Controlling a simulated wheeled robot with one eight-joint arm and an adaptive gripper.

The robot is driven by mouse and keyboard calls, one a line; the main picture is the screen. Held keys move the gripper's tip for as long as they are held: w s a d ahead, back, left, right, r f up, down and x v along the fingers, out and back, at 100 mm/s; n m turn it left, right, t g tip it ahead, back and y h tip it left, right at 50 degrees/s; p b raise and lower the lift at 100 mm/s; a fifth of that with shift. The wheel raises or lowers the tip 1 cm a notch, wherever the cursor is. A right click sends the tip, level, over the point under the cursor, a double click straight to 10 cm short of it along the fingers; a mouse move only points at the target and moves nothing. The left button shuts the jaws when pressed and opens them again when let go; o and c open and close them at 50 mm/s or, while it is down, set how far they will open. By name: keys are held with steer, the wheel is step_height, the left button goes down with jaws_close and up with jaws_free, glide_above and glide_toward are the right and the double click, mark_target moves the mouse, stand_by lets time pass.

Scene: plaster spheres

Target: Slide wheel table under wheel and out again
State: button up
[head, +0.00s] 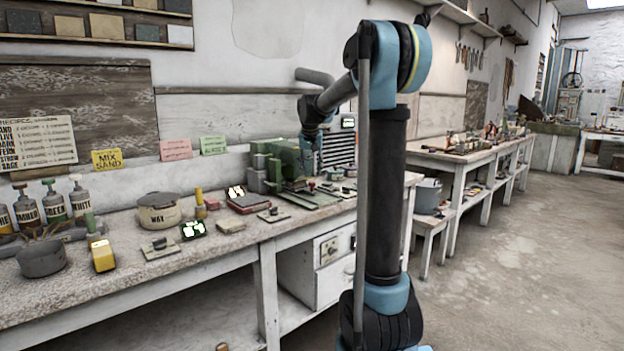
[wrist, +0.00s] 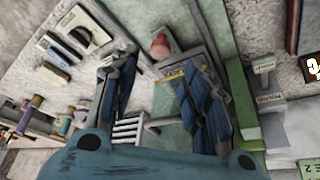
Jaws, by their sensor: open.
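A green bench machine (head: 286,158) stands on the workbench against the wall, with a flat green table or base (head: 312,199) low at its front. My gripper (head: 311,148) reaches down at the machine's right side and partly covers it. In the wrist view my gripper's two dark blue fingers (wrist: 160,85) are spread apart with nothing held between them. A red knob (wrist: 160,46) on a grey part shows just beyond the gap between the fingers. A long green edge (wrist: 224,42) runs beside the right finger. I cannot make out the wheel for certain.
Small labelled blocks (wrist: 264,67) stand right of the green edge. On the bench are a wax pot (head: 158,212), a grey pan (head: 41,260), a yellow block (head: 103,256) and several bottles. Small plates and dark boxes lie left of the machine. The floor at right is clear.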

mark_target(314, 191)
steer(key=shift+v, duration=2.4)
